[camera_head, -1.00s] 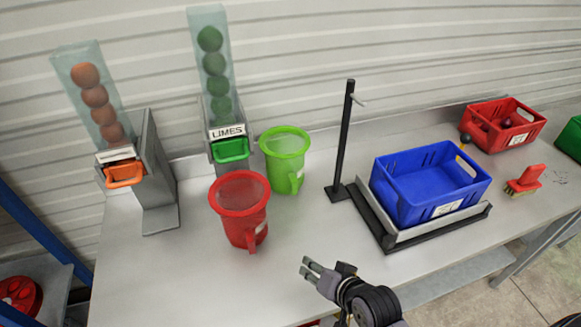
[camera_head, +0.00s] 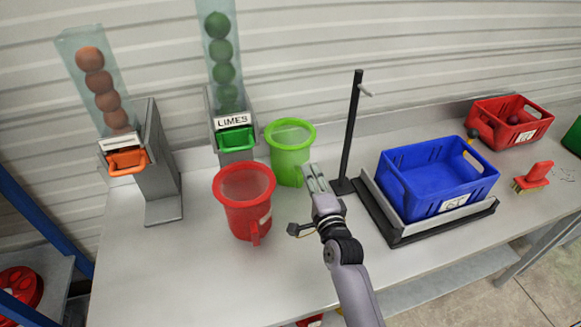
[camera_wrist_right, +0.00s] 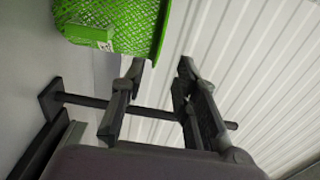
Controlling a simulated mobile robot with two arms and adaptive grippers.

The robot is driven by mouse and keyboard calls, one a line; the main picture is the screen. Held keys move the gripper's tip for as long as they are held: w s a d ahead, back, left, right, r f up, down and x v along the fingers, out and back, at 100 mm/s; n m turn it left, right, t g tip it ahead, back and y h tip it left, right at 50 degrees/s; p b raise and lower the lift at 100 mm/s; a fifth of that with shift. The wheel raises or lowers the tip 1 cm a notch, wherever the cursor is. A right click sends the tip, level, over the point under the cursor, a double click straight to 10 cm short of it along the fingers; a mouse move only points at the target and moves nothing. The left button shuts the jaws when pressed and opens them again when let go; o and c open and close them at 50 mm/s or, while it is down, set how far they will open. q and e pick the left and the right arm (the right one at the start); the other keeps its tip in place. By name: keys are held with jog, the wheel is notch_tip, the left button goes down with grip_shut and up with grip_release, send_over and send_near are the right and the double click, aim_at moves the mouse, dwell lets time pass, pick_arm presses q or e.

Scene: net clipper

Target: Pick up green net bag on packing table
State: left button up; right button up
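The green net bag (camera_head: 290,152) stands upright on the packing table (camera_head: 200,272), right of the red net bag (camera_head: 244,200). It also shows at the top of the right wrist view (camera_wrist_right: 115,25), with its mesh wall and a green tab. My right gripper (camera_head: 314,172) is just right of the green bag in the head view. In the right wrist view my right gripper (camera_wrist_right: 162,72) has its fingers apart with nothing held between them. The bag is beside the fingers, not between them. My left gripper is not in view.
A black post (camera_head: 352,130) stands close behind the right gripper. A blue crate (camera_head: 437,180) sits on a scale to the right. Lime dispenser (camera_head: 236,140) and orange dispenser (camera_head: 128,160) stand at the back left. The table front is clear.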

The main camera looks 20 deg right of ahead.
aim_at(299, 149)
jog(key=w+b, duration=0.2)
jog(key=w, duration=0.3)
jog(key=w+b, duration=0.3)
jog(key=w, duration=0.2)
jog(key=shift+d+f, duration=0.15)
jog(key=shift+d, duration=0.05)
jog(key=shift+w, duration=0.35)
jog(key=shift+s+r, duration=0.15)
jog(key=shift+r, duration=0.05)
jog(key=shift+c, duration=0.6)
grip_shut()
